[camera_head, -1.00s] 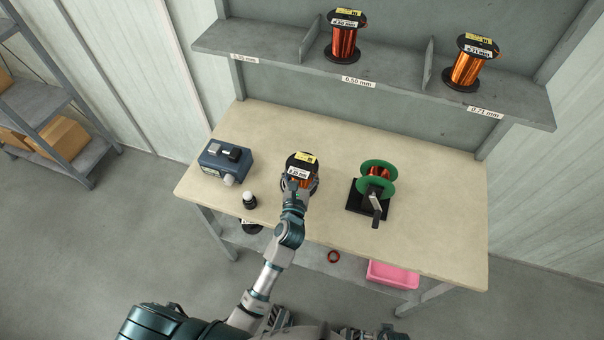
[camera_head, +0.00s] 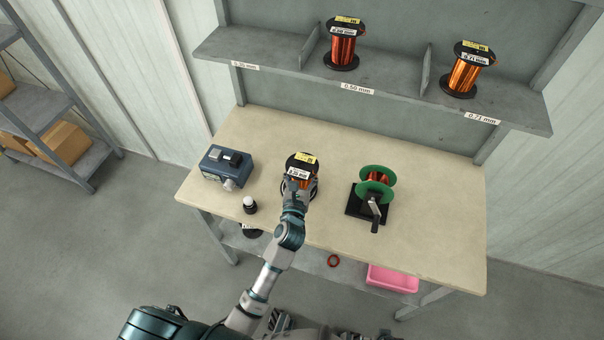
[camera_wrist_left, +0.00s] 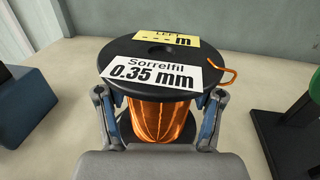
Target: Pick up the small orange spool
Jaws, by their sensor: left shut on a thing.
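The orange wire spool (camera_head: 300,168) has black flanges and stands upright at the middle of the workbench. Its top carries a yellow label and a white one reading "Sorrelfil 0.35 mm". In the left wrist view the same spool (camera_wrist_left: 160,118) fills the space between the fingers. My left gripper (camera_head: 297,186) is shut on it, with a finger on each side of the copper winding (camera_wrist_left: 158,120) below the top flange. Whether the spool's base touches the bench is hidden. My right gripper is not in view.
A green-flanged winder with a crank (camera_head: 375,187) stands to the right, a blue device (camera_head: 226,167) and a small white-topped bottle (camera_head: 250,205) to the left. Two larger spools sit on the shelf (camera_head: 400,88) behind. A pink bin (camera_head: 392,278) is below the bench (camera_head: 430,215).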

